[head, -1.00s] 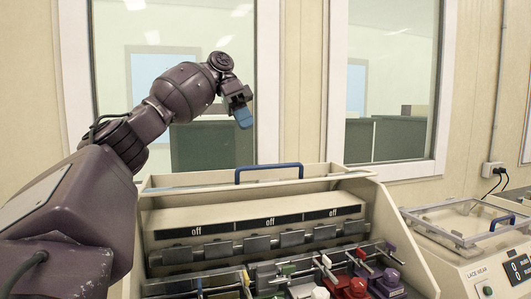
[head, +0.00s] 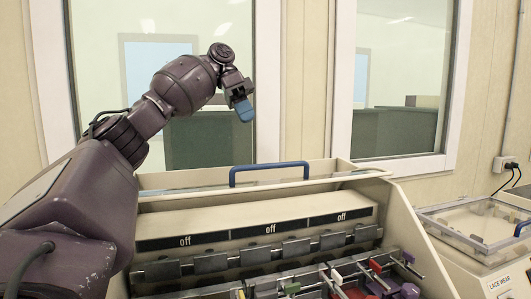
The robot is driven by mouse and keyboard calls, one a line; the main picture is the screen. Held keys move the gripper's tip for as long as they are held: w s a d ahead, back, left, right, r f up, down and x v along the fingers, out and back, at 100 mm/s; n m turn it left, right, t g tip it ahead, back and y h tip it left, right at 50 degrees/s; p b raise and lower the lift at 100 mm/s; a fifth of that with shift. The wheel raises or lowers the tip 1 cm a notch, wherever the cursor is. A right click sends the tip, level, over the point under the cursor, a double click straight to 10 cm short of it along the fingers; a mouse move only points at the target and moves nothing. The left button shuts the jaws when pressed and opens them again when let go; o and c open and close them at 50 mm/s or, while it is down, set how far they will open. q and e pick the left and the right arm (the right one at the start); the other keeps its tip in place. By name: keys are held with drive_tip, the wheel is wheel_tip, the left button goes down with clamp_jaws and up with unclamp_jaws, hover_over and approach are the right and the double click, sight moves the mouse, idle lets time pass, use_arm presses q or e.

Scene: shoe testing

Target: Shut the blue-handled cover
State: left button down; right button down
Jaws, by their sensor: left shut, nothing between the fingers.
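The cover (head: 205,181) of the beige machine is at the back of its top, behind the row of "off" labels. It is raised, so the mechanism in front lies exposed. Its blue handle (head: 270,166) stands on the upper edge. My left gripper (head: 245,112) has blue fingertips and is shut and empty. In the picture it is above and slightly left of the handle, apart from it, in front of the window. My right gripper is out of view.
Metal clamps (head: 295,249) and coloured parts fill the open machine. A second machine marked "LACE WEAR" (head: 500,283), with a clear lid (head: 470,222) lying down and its own blue handle, stands at the right. A wall with windows is behind.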

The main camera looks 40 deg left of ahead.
use_arm(q)
drive_tip(key=f, duration=0.2)
approach(265, 181)
drive_tip(key=w, duration=0.1)
drive_tip(key=w+d, duration=0.1)
drive_tip(key=w, duration=0.1)
drive_tip(key=shift+w+r, duration=0.1)
drive_tip(key=shift+w, duration=0.05)
drive_tip(key=shift+s+d+f, duration=0.2)
drive_tip(key=shift+d+f, duration=0.15)
drive_tip(key=shift+d, duration=0.2)
drive_tip(key=shift+s+d+f, duration=0.2)
drive_tip(key=shift+d+f, duration=0.1)
drive_tip(key=shift+d, duration=0.25)
drive_tip(key=shift+s+d+f, duration=0.2)
drive_tip(key=shift+s+d, duration=0.2)
drive_tip(key=shift+d, duration=0.4)
drive_tip(key=shift+s+d, duration=0.1)
drive_tip(key=shift+s, duration=0.05)
